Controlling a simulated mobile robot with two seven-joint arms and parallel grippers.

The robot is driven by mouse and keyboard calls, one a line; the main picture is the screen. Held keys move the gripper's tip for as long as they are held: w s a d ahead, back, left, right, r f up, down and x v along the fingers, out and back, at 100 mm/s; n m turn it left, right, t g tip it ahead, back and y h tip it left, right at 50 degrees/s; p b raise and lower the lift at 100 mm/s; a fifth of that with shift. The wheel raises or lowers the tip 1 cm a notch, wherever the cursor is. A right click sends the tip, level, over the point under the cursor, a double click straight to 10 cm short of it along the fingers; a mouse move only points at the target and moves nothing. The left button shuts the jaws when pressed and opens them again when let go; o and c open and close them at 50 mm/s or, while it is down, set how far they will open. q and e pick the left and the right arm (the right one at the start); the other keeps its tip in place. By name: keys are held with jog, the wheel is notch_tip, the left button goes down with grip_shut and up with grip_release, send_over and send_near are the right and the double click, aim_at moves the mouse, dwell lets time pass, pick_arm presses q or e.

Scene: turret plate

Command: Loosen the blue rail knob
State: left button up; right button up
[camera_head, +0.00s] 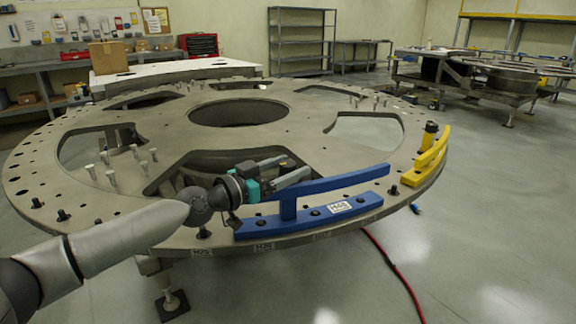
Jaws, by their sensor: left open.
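The blue rail (310,220) is fixed along the near rim of the round turret plate (215,245). It has a lower bar with dark bolts and a white label, a post, and a raised upper bar. My left gripper (293,169) is just left of the upper bar, over the plate, with its two fingers apart and pointing right. I see nothing between them. I cannot make out the blue rail's knob; my gripper may hide it. My right gripper is not in view.
Several upright pins stand on the plate. A red hose (398,275) lies on the floor at right. A cardboard box (108,58) is at the back.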

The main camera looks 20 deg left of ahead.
pick_arm(q)
jog(key=shift+w+d, duration=0.1)
grip_shut()
dwell(0.7)
